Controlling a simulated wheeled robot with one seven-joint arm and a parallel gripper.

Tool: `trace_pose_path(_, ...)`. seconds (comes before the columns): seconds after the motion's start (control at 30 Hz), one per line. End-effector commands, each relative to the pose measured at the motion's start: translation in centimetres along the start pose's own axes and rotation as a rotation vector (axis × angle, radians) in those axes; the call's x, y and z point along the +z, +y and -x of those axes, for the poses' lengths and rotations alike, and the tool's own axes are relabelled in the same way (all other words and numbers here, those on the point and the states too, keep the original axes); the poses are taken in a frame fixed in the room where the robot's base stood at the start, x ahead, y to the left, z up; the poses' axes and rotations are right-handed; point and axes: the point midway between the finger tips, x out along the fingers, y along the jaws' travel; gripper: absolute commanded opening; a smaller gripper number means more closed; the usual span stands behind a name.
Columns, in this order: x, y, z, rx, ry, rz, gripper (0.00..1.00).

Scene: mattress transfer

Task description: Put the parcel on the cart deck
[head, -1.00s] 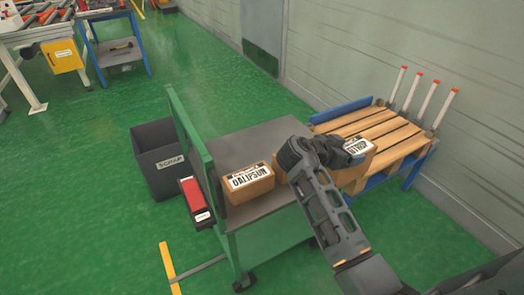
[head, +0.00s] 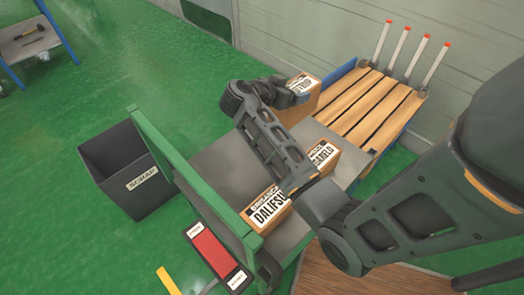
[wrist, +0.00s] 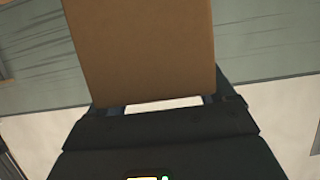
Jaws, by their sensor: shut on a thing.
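My gripper (head: 290,97) is shut on a brown cardboard parcel (head: 310,99) with a white label. The parcel appears at the far end of the cart's grey deck (head: 213,166), near the pallet. I cannot tell whether it touches the deck or hangs above it. In the wrist view the parcel (wrist: 142,50) fills the upper middle, between the jaws. My arm crosses over the deck and hides part of it.
Two labelled boxes stand on the deck's near side, one in front (head: 270,208) and one behind my arm (head: 325,157). A green end panel (head: 185,180) edges the cart. A scrap bin (head: 125,175) stands left. A slatted pallet (head: 375,105) with white posts stands right.

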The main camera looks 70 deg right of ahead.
Motion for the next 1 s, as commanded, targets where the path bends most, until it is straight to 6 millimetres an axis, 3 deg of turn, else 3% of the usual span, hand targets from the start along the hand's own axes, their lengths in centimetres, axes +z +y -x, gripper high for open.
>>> trace_pose_path(0.17, 1.1, -0.1, 1.0, -0.001, 0.001, 0.003, 0.04)
trace_pose_path(0.5, 7.3, -0.7, 5.7, -0.002, 0.001, 0.004, 0.04)
trace_pose_path(0.7, 10.1, -0.9, 7.6, -0.002, 0.001, 0.001, 0.04)
trace_pose_path(1.0, 12.4, -0.9, 7.5, 0.001, 0.002, 0.003, 0.04)
